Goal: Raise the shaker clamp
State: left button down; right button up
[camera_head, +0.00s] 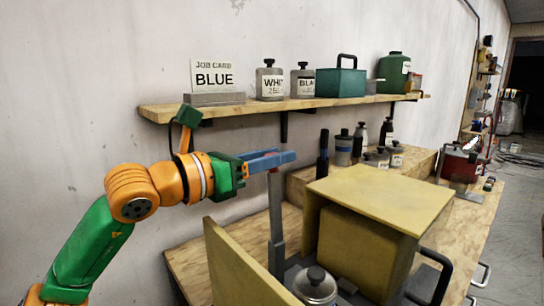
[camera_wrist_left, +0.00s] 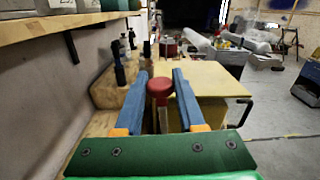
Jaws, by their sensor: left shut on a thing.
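The shaker clamp shows in the head view as an upright grey post (camera_head: 276,220) beside the yellow shaker housing (camera_head: 385,200). In the left wrist view its handle has a red knob (camera_wrist_left: 160,87) on top. My left gripper (camera_head: 284,158) has its blue fingers at the top of the post. In the left wrist view the fingers (camera_wrist_left: 160,74) lie on both sides of the handle and are shut on it. In the head view the fingers hide most of the knob. A lidded metal can (camera_head: 315,285) stands low beside the post. My right gripper is out of view.
A wall shelf (camera_head: 240,108) with a "BLUE" job card (camera_head: 214,76), cans and a green box (camera_head: 341,82) runs behind my arm. A yellow panel (camera_head: 240,270) stands at the front left of the shaker. Bottles and cans stand on the wooden bench behind.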

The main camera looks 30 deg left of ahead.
pick_arm(q)
jog(key=shift+d, duration=0.1)
jog(key=shift+s+d+m, duration=0.25)
jog(key=shift+d+m, duration=0.25)
jog(key=shift+d, duration=0.05)
jog(key=s+d+f+m+b, duration=0.2)
jog(key=s+d+m, duration=0.1)
jog(key=d+m, duration=0.3)
jog(key=shift+d, duration=0.55)
jog(key=shift+f, duration=0.1)
